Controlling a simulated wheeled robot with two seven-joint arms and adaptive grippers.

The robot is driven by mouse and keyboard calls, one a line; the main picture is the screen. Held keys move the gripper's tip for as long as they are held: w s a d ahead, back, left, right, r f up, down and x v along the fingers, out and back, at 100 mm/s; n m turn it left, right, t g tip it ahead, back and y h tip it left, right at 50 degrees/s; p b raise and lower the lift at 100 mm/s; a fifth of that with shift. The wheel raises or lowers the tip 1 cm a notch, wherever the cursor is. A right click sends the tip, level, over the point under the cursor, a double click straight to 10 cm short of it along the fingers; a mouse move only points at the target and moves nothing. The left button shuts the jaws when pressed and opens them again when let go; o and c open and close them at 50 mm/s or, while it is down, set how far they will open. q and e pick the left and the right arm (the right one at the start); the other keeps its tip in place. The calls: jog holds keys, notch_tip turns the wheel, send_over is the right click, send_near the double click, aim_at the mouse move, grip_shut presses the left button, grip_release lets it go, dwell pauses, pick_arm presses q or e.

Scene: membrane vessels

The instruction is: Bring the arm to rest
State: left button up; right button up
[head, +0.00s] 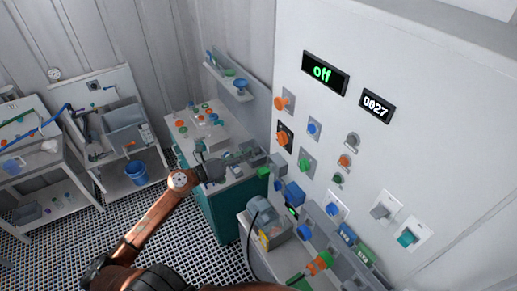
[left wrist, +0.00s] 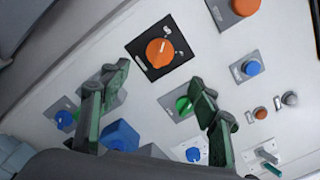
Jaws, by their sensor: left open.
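My left arm comes in from the bottom left of the head view. Its left gripper (head: 258,157) is in front of the white control panel (head: 420,160). In the left wrist view the left gripper (left wrist: 152,105) has its two green fingers spread wide, with nothing held between them. Beyond the fingers are an orange knob (left wrist: 160,52) on a black plate and a green knob (left wrist: 184,105); both look apart from the fingers. The orange knob (head: 283,138) and green knob (head: 304,165) also show in the head view. My right gripper is not in view.
The panel display (head: 325,73) reads "off"; a counter (head: 376,104) reads "0027". A teal cabinet (head: 222,213) stands under the gripper, with small parts on top. A wall shelf (head: 229,83) is behind. Below the panel are a grey device (head: 270,220) and valves (head: 320,263). A blue bucket (head: 136,172) stands left.

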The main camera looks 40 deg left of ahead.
pick_arm(q)
jog(key=shift+s, duration=0.15)
dwell(0.4)
